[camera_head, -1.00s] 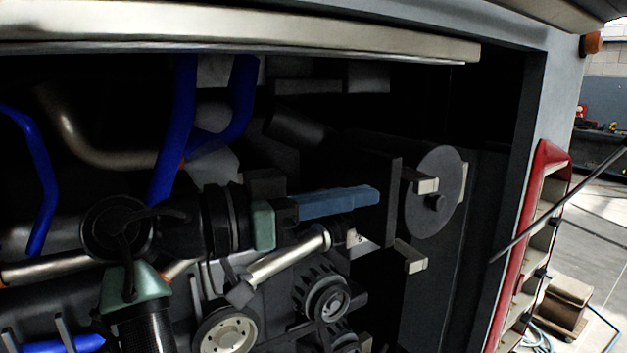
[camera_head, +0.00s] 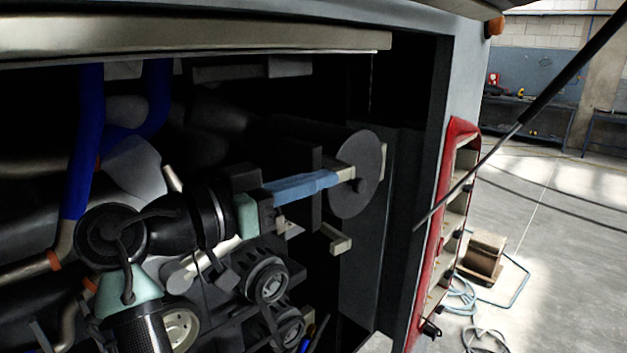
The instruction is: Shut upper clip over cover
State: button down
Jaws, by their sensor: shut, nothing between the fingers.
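The cover appears to be the round dark grey disc (camera_head: 362,200) with a small central knob, at the right inside the engine bay. A pale beige block, apparently the upper clip (camera_head: 346,173), sits at the disc's left edge. A similar pale piece, apparently the lower clip (camera_head: 336,240), sits lower left of it. My gripper (camera_head: 336,179) has long blue fingers, closed together and pointing right. Their tips reach the left end of the upper clip; I cannot tell whether they touch. Nothing shows between the fingers. How far the clip is closed is unclear.
Pulleys (camera_head: 266,280) and engine parts lie below my gripper. Blue hoses (camera_head: 84,140) hang at the left. A metal rail (camera_head: 190,38) runs above. A dark upright plate (camera_head: 317,190) stands just behind the fingers. A red-framed panel (camera_head: 445,235) and thin strut are at the right.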

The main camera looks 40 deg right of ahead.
jog(key=shift+s+d+f+n+t+b, duration=0.15)
jog(key=shift+s+n+t+b, duration=0.1)
jog(key=shift+n+t+b, duration=0.25)
jog(key=shift+s+d+n+t+b, duration=0.25)
jog(key=shift+n+t+b, duration=0.15)
jog(key=shift+t, duration=0.35)
jog(key=shift+s+d+n+t+b, duration=0.25)
jog(key=shift+n+t, duration=0.15)
jog(key=shift+t, duration=0.4)
jog(key=shift+s+d+n+t+b, duration=0.25)
jog(key=shift+n+t+b, duration=0.15)
jog(key=shift+t, duration=0.35)
jog(key=s+d+n+t+y+p, duration=0.1)
jog(key=d+n+t+y, duration=0.7)
jog(key=n+t+y, duration=0.45)
jog(key=b+v, duration=0.4)
jog(key=v, duration=0.9)
jog(key=shift+f+m+b, duration=0.25)
jog(key=shift+m+b, duration=0.1)
jog(key=shift+w+a+t, duration=0.1)
jog(key=shift+w+t, duration=0.05)
jog(key=shift+t, duration=0.1)
